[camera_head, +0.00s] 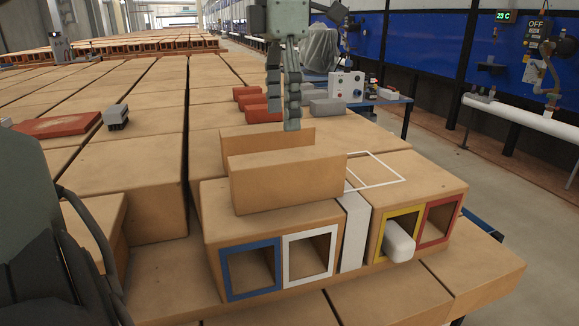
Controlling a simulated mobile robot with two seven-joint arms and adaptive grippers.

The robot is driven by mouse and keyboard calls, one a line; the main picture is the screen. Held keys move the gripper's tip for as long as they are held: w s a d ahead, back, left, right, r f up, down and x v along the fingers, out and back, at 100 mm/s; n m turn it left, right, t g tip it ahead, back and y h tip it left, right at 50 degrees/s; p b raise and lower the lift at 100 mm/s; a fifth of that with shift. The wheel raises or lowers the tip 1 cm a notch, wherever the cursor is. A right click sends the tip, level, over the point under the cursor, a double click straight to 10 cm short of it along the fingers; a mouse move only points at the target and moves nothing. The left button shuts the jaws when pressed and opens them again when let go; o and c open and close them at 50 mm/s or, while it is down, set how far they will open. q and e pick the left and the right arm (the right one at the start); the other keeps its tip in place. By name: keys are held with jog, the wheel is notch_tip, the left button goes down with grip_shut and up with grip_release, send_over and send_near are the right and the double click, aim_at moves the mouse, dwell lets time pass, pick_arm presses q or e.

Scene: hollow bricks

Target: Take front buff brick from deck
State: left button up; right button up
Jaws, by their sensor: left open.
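The front buff brick (288,182) stands on its long edge on the deck (218,208), the top of a large hollow block. A second buff brick (268,139) stands parallel just behind it, partly hidden by it. My left gripper (283,112) points down from the top of the picture, open and empty. Its fingers show nearly edge-on, one partly behind the other. I cannot tell the exact height gap. My right gripper is not in view.
Blue and white framed openings (251,271) face me. A pale block (399,241) sticks out of the yellow-framed opening beside a red one. A white outline (376,171) marks clear deck at right. Red bricks (262,106) lie behind the gripper. A control box (346,86) stands farther back.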

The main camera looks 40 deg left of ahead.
aim_at(288, 155)
pick_arm(q)
notch_tip(288, 155, down, 2)
jog(key=shift+d+f, duration=0.1)
jog(key=shift+f, duration=0.15)
jog(key=f, duration=0.5)
jog(key=shift+w+d, duration=0.15)
jog(key=shift+d, duration=0.15)
grip_shut()
